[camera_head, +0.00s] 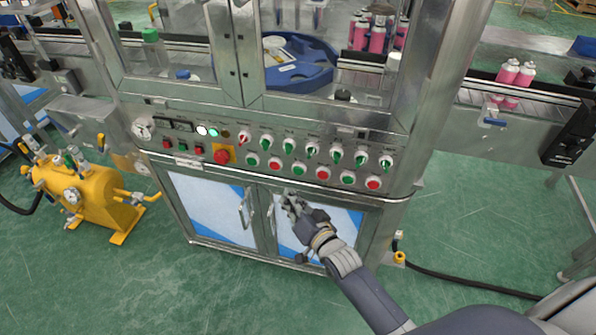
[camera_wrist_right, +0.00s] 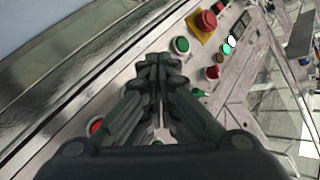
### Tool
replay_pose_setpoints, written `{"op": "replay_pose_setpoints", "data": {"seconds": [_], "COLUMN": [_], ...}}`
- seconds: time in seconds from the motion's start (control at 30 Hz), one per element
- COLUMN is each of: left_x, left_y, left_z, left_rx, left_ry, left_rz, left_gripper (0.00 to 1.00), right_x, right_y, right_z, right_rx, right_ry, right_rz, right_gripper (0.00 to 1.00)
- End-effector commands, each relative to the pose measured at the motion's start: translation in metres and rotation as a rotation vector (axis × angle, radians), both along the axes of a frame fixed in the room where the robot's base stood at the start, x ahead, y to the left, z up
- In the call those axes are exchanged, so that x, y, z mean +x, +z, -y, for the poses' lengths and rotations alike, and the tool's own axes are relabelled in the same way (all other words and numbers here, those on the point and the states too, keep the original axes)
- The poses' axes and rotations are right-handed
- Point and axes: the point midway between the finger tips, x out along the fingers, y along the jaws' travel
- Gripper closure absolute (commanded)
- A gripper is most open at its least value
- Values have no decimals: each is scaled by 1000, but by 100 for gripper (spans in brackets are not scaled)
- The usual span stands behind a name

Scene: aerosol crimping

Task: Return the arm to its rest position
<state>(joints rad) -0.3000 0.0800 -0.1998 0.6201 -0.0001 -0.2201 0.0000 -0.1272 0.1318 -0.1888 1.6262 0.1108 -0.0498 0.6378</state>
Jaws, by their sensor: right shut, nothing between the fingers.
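My right gripper (camera_head: 291,201) is in front of the machine's lower cabinet doors, just below the control panel (camera_head: 320,171) in the head view. Its arm comes in from the lower right. In the right wrist view the fingers of my right gripper (camera_wrist_right: 160,62) are together with nothing between them, and the panel shows behind them. My left gripper is not in view.
The panel carries rows of buttons and switches and a red emergency stop (camera_head: 222,156). A yellow tank (camera_head: 88,195) stands on the floor at left. Pink cans (camera_head: 514,76) stand on the right conveyor. Green floor (camera_head: 480,210) is open at right, crossed by a black hose (camera_head: 470,281).

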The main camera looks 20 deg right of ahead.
Motion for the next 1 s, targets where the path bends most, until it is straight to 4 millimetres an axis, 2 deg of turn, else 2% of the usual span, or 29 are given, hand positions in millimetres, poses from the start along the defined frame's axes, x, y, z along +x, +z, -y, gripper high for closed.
{"op": "replay_pose_setpoints", "data": {"seconds": [0.37, 0.47, 0.57, 0.67, 0.8, 0.87, 0.9, 0.97, 1.0], "left_x": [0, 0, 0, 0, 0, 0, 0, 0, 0], "left_y": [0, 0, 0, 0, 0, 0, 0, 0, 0], "left_z": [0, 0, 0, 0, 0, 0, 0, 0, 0], "left_rx": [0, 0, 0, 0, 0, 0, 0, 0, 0], "left_ry": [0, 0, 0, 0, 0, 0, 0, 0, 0], "left_rz": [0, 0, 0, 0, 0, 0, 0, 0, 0], "left_gripper": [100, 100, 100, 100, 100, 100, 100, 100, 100], "right_x": [0, -3, -13, -35, -89, -116, -137, -170, -192], "right_y": [0, -11, -47, -106, -199, -236, -259, -292, -312], "right_z": [0, 1, 4, 9, 19, 23, 26, 31, 35], "right_rx": [0, -13, -59, -141, -274, -329, -366, -419, -451], "right_ry": [0, 0, 2, 13, 51, 75, 93, 125, 148], "right_rz": [0, -19, -85, -194, -381, -459, -512, -590, -642], "right_gripper": [100, 100, 100, 100, 100, 100, 100, 100, 100]}}
